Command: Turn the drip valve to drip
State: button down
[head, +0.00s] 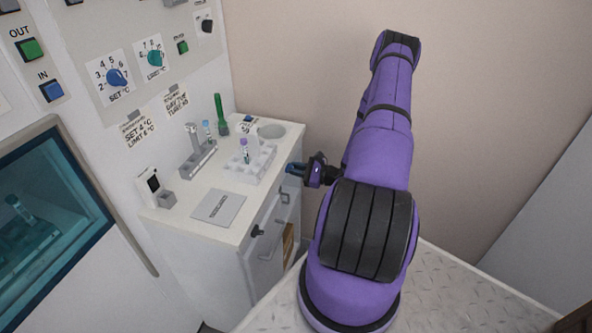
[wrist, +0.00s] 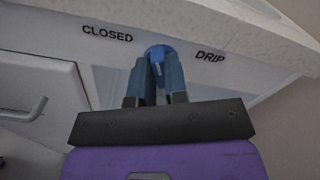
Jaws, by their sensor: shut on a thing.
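The drip valve (wrist: 158,50) has a rounded blue handle and sits under the counter edge in the wrist view. It lies between the printed words CLOSED on the left and DRIP on the right. The handle's exact angle is hard to tell because my fingers cover part of it. My gripper (wrist: 160,72) is shut on the handle, with one finger on each side. In the head view my gripper (head: 298,169) is at the right side of the white cabinet, just below the counter top. I cannot make out the valve there.
The counter (head: 165,217) holds a tube rack (head: 250,165), a grey stand (head: 197,160), a green tube (head: 221,115) and a grey plate (head: 218,207). A drawer handle (wrist: 25,110) is left of my gripper in the wrist view. A wall panel with knobs is behind the counter.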

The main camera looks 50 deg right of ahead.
jog(key=m, duration=1.3)
jog(key=shift+d+f, duration=0.1)
jog(key=shift+d, duration=0.2)
dwell(0.4)
jog(key=c, duration=1.1)
grip_release()
jog(key=shift+c, duration=0.2)
jog(key=v, duration=1)
jog(key=shift+s+d, duration=0.2)
jog(key=shift+s, duration=0.1)
